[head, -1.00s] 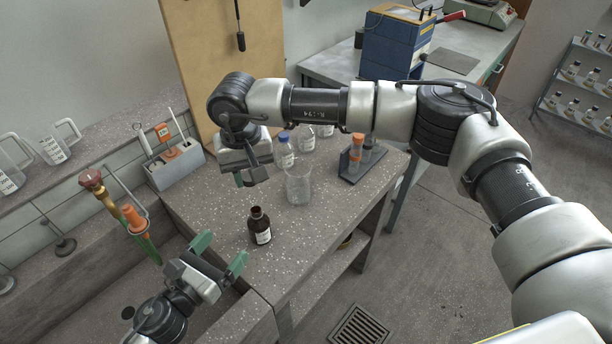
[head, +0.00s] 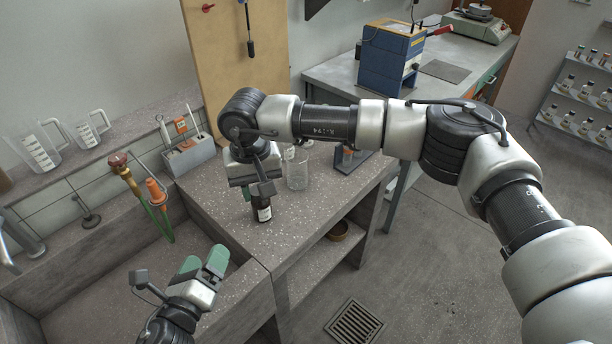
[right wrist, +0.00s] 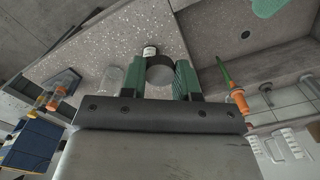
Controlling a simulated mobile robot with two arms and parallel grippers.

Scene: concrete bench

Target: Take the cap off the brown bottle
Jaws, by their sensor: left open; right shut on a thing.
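The brown bottle (head: 264,211) stands upright near the front edge of the grey speckled bench; its white label shows in the head view and in the right wrist view (right wrist: 150,51). My right gripper (head: 260,192) is over the bottle's top, pointing down. In the right wrist view, its green fingers (right wrist: 156,82) are shut on a dark round cap (right wrist: 160,72). The head view hides the cap behind the gripper, and I cannot tell whether it is still seated on the neck. My left gripper (head: 203,264) is open and empty over the sink, left of the bottle.
A clear beaker (head: 297,172) stands just behind the bottle to the right, with a tube rack (head: 350,160) beyond it. The sink (head: 95,290) lies left, with taps (head: 122,168) behind it. The bench front is clear.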

